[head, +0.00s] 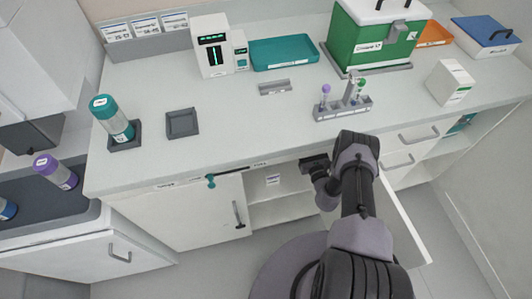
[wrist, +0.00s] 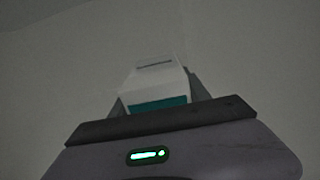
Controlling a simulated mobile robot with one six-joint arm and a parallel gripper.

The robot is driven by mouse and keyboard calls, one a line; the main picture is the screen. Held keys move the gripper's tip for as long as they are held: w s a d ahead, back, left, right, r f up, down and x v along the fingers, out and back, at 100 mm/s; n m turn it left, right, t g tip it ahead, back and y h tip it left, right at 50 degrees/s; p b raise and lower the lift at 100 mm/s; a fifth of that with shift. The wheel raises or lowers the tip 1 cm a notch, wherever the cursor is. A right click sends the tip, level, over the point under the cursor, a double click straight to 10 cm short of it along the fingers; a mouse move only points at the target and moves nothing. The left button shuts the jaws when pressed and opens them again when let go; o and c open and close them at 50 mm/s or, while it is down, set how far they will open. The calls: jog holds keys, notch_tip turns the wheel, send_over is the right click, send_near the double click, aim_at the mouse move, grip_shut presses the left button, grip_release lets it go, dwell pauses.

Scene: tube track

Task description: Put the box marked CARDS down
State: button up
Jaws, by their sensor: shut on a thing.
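My gripper (head: 315,163) is at the front edge of the counter, by the open cupboard below it. In the wrist view my gripper (wrist: 155,105) is shut on a white box (wrist: 155,78) with a teal band. A dark slot or line of print shows on the box, but I cannot read CARDS on it. In the head view the held box is hidden. The surroundings in the wrist view are dim and grey, and no surface is clearly seen touching the box.
The open cupboard (head: 285,213) has a shelf with a small labelled item (head: 272,180). On the counter (head: 225,150) stand a tube rack (head: 343,108), an empty square holder (head: 182,123), a teal tray (head: 285,53), a green box (head: 372,45) and a white carton (head: 450,82). The counter's front middle is clear.

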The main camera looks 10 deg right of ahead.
jog(key=f+b, duration=0.5)
jog(key=f, duration=0.5)
jog(key=shift+s+f+b, duration=0.1)
jog(key=shift+s+b, duration=0.1)
jog(key=shift+b, duration=0.2)
jog(key=shift+r, duration=0.2)
jog(key=shift+f, duration=0.15)
jog(key=o, duration=1.6)
jog(key=s+p, duration=0.2)
jog(key=s, duration=0.3)
jog(key=s+p, duration=0.1)
jog(key=s, duration=0.5)
jog(key=shift+d+p, duration=0.2)
jog(key=shift+p, duration=0.15)
jog(key=shift+s, duration=0.5)
